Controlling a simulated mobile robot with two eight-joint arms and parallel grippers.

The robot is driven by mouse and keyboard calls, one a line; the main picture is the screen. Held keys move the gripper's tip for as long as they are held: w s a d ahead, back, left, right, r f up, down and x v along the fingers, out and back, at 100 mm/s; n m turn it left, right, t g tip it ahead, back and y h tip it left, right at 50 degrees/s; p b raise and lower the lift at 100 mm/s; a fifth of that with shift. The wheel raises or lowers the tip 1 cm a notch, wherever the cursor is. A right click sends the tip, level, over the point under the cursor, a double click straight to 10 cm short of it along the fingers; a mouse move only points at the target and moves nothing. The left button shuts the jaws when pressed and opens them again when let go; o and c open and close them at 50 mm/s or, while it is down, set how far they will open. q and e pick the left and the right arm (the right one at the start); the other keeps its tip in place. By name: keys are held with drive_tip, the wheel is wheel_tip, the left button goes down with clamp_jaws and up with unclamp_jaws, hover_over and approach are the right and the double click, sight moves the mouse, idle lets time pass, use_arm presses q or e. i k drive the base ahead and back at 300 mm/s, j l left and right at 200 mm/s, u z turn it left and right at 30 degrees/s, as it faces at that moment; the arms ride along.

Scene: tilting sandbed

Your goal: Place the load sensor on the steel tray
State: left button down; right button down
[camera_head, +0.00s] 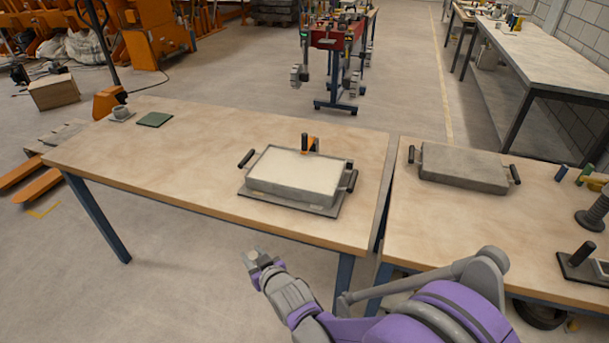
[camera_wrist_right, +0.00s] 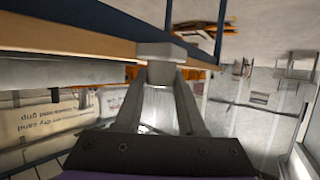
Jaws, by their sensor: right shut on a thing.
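My right gripper (camera_head: 252,256) is in front of the left table's near edge, low and off the tabletop. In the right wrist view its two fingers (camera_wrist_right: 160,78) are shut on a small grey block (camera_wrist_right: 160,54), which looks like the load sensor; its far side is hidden. A grey metal tray (camera_head: 463,167) with black end handles lies flat on the right table. A second grey tray (camera_head: 253,183) with black handles, filled with pale material, sits on a flat plate on the left table. I cannot tell which one is the steel tray. My left gripper is out of view.
The left table (camera_head: 190,165) has free room left of the filled tray. A small grey fitting (camera_head: 122,113) and a green pad (camera_head: 155,119) lie at its far left. An orange clamp with a black knob (camera_head: 309,143) stands behind the filled tray. A narrow gap separates the tables.

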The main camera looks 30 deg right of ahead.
sight(298, 169)
drive_tip(key=k+z, duration=0.2)
drive_tip(key=z, duration=1.35)
drive_tip(key=j+z, duration=0.15)
drive_tip(key=z, duration=0.25)
drive_tip(key=j+z, duration=0.1)
drive_tip(key=z, duration=0.35)
drive_tip(key=k+j, duration=0.1)
drive_tip(key=j, duration=0.45)
drive_tip(key=k+j, duration=0.1)
drive_tip(key=j, duration=1.05)
drive_tip(key=k+j, duration=0.15)
drive_tip(key=j, duration=0.4)
drive_tip(key=k+j, duration=0.1)
drive_tip(key=j, duration=0.45)
